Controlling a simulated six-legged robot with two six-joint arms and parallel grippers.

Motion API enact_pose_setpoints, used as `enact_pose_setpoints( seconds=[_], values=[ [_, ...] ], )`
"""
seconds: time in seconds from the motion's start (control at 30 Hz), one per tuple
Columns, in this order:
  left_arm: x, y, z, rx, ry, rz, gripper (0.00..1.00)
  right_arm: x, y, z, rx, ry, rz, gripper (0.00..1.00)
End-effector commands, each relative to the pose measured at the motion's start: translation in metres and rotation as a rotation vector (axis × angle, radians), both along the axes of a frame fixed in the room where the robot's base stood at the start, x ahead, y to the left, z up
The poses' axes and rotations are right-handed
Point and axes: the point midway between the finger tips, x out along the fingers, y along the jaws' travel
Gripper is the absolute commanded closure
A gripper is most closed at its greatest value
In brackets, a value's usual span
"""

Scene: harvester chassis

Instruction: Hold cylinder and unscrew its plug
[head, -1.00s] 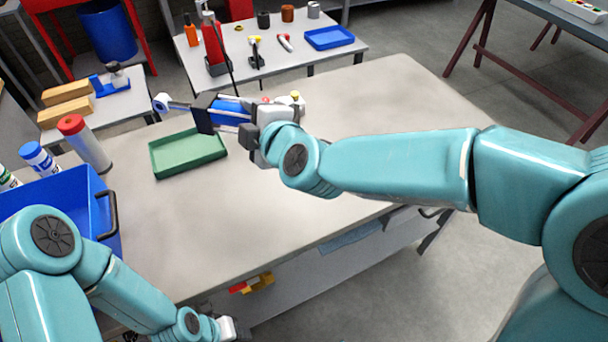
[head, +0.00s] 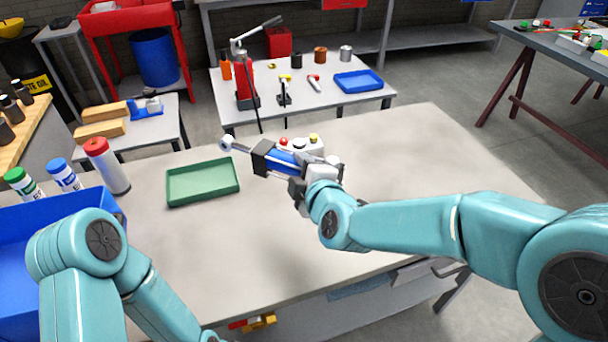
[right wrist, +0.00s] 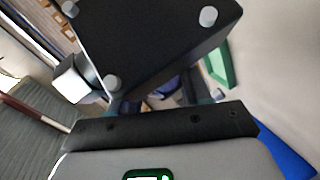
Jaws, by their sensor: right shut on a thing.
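The cylinder (head: 284,162) has a blue body, dark end caps and a pale rod ending in a round eye at its left. My right gripper (head: 300,184) is shut on it and holds it tilted above the bench, to the right of the green tray. In the right wrist view, a dark end block (right wrist: 155,40) with several bolt heads is close and large. A pale block sticks out at its left; I cannot tell whether this is the plug. My left gripper is out of view below the head picture; only my left arm shows.
The green tray (head: 170,196) lies empty on the grey bench (head: 420,150). A blue crate (head: 30,215) and several capped bottles stand at the left. The bench's right side is clear.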

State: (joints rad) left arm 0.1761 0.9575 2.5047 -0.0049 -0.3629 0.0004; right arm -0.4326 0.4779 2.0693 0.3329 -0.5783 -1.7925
Motion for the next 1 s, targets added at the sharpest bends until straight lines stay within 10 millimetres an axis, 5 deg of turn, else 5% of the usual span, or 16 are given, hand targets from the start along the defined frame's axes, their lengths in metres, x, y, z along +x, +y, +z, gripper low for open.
enact_pose_setpoints(
  seconds=[0.4, 1.0],
  values=[
    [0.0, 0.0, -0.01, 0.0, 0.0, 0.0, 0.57, 0.002, -0.003, -0.092, 0.003, -0.009, -0.003, 1.0],
    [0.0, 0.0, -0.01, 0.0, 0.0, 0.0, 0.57, 0.003, -0.005, -0.149, 0.006, -0.012, -0.004, 1.0]
  ],
)
